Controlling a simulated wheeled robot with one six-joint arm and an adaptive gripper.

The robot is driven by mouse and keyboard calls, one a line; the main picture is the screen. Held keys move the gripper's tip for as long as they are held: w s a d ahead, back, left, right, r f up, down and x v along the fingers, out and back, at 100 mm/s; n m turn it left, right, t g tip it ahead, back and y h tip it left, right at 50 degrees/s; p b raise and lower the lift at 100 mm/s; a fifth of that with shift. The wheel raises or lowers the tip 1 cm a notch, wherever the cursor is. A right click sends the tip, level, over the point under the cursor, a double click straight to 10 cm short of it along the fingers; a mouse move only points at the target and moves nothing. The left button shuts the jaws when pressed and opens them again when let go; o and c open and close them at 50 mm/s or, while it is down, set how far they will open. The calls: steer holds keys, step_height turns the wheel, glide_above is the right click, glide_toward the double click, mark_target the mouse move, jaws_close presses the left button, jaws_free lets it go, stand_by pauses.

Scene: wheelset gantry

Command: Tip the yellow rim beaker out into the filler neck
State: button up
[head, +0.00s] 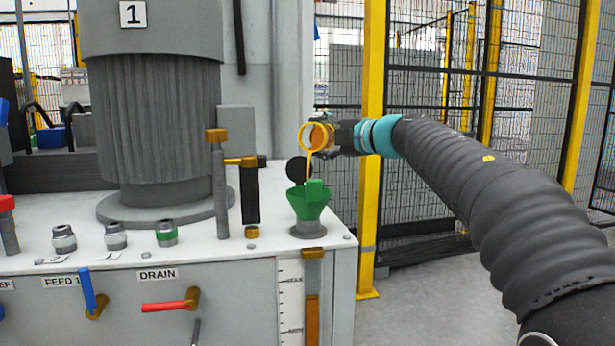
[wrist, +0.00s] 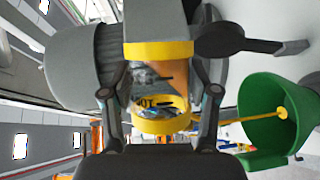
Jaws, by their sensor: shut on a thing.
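My gripper (head: 338,136) is shut on the yellow rim beaker (head: 316,137), also seen between the fingers in the wrist view (wrist: 160,52). The beaker is tipped well over, its mouth facing the head camera. A thin yellow stream (head: 308,168) runs from its rim down toward the green funnel (head: 308,207). The funnel sits on the grey filler neck (head: 309,230) at the tank's right corner. In the wrist view yellow liquid (wrist: 282,113) shows inside the funnel (wrist: 262,122). The funnel's bottom is hidden in the head view.
A round black cap (head: 297,169) stands open behind the funnel. A post with a brass top (head: 218,180) and the large grey motor (head: 155,110) stand to the left. A yellow fence post (head: 371,180) rises right of the tank. A sight gauge (head: 291,300) is on the tank front.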

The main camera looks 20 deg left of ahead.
steer(key=shift+s+r+n+t+y+b, duration=0.25)
steer(key=shift+r+n+t+y+b, duration=0.05)
steer(key=shift+n+b, duration=0.5)
stand_by(0.6)
steer(key=shift+r+p, duration=0.15)
steer(key=shift+p, duration=0.2)
steer(key=shift+w+m+p, duration=0.2)
steer(key=shift+m+p, duration=0.4)
steer(key=shift+p, duration=0.1)
steer(key=shift+w+d+f+m+g+h+p, duration=0.1)
steer(key=shift+w+f+m+g+h+p, duration=0.15)
steer(key=shift+m+g+h+p, duration=0.2)
steer(key=shift+w+d+f+m+g+h+p, duration=0.15)
steer(key=shift+w+f+m+g+h+p, duration=0.1)
steer(key=shift+w+f+m+p, duration=0.5)
steer(key=shift+s+a+r, duration=0.1)
steer(key=shift+s+a, duration=0.1)
steer(key=shift+a, duration=0.3)
steer(key=shift+s, duration=0.1)
steer(key=shift+w+d+r+m+p, duration=0.1)
steer(key=shift+w+d+m+p, duration=0.2)
steer(key=shift+p, duration=1.35)
